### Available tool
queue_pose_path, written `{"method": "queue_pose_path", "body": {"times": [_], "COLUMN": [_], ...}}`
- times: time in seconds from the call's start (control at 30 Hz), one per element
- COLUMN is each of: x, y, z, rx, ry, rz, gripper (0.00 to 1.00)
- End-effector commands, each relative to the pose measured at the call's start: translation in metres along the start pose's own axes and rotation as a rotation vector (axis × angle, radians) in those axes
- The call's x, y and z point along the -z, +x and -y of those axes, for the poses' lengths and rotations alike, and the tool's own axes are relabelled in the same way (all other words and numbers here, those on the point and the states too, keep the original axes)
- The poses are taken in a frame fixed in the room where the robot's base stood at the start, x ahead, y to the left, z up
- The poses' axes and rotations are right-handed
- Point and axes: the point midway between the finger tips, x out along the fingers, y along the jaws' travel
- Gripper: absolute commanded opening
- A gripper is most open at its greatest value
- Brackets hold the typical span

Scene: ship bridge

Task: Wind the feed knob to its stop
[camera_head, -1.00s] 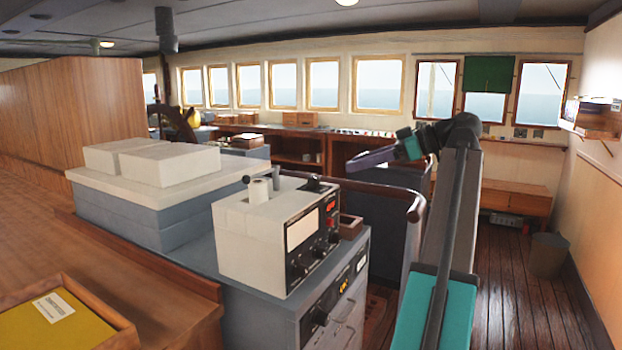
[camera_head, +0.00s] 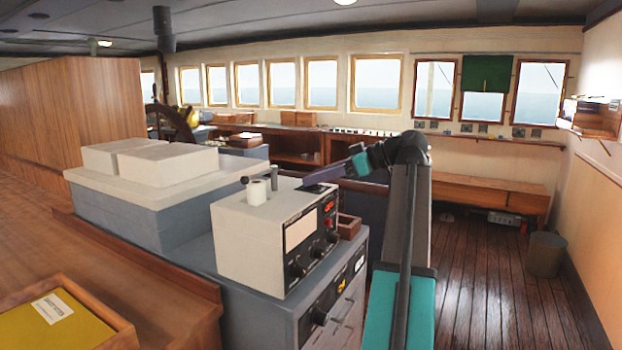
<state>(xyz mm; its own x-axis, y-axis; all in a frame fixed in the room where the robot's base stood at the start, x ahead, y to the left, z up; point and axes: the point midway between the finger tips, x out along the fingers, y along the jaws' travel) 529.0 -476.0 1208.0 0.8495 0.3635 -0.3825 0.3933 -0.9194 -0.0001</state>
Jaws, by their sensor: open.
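A white box-shaped instrument (camera_head: 250,240) stands on the grey cabinet. Its dark front panel carries a pale window, a red display and several black knobs, one at the lower left (camera_head: 298,269) and one further right (camera_head: 318,250). Another dark knob (camera_head: 320,317) shows on the cabinet front below. No readable label tells which one is the feed knob. My gripper (camera_head: 312,185) is at the end of the purple link, above the instrument's back right top edge. It is open and small in view, its fingers hard to separate from the dark fitting there. It appears clear of the front knobs.
A white roll (camera_head: 258,191) and dark posts stand on the instrument's top. A small wooden box (camera_head: 348,227) sits to its right. White blocks (camera_head: 170,165) lie behind left, and a wooden tray (camera_head: 70,315) is at front left. Floor at right is open, with a bin (camera_head: 546,254).

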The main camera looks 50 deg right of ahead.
Motion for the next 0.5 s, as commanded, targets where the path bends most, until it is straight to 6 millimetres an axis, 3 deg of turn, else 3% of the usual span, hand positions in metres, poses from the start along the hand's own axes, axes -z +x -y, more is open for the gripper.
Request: {"method": "queue_pose_path", "body": {"times": [0.2, 0.5], "x": [0.0, 0.0], "y": [0.019, 0.023], "z": [0.0, 0.0], "rx": [0.0, 0.001], "ry": [0.0, 0.0], "rz": [0.001, 0.001], "gripper": [0.44, 0.44]}}
